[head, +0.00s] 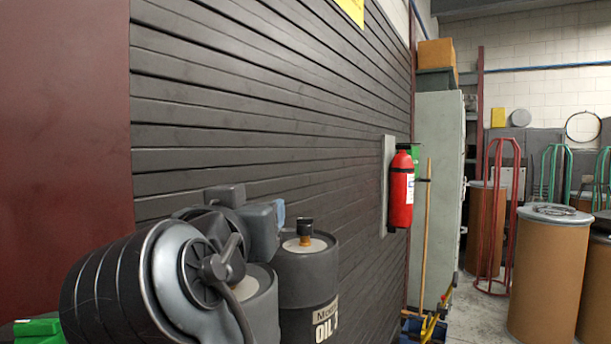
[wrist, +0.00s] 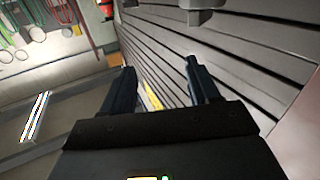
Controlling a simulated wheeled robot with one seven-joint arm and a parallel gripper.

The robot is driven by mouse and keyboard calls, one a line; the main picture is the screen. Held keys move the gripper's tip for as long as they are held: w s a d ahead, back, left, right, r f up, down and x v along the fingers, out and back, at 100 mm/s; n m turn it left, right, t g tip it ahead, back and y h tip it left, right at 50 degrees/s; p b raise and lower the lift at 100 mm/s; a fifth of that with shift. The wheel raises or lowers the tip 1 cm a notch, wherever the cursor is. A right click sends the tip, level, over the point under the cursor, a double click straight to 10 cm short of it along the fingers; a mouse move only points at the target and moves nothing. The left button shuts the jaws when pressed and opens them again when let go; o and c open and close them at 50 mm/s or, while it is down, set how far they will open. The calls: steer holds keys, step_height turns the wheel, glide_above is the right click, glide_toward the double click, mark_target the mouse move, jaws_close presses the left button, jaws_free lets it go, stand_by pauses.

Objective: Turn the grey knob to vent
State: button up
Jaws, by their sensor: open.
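I cannot make out a grey knob or a vent mark in either view. My gripper (wrist: 161,78) shows in the wrist view with its two dark fingers apart and nothing between them. Beyond the fingers is the dark slatted wall (wrist: 235,85), which also fills the left and middle of the head view (head: 270,110). A small grey block (wrist: 203,17) shows at the top edge of the wrist view, in front of the slats and partly cut off. Dark arm-like parts fill the lower left of the head view, and I cannot pick out fingertips there.
A dark oil drum (head: 308,283) stands against the slatted wall. A red fire extinguisher (head: 401,190) hangs farther along. A broom handle (head: 424,235) and a pale cabinet (head: 440,170) stand beyond. Brown drums (head: 548,275) stand at right, with some open floor (head: 478,318) before them.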

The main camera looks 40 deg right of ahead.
steer(key=s+d+r, duration=0.4)
steer(key=d, duration=0.2)
steer(key=shift+d+r, duration=0.3)
steer(key=shift+w, duration=0.1)
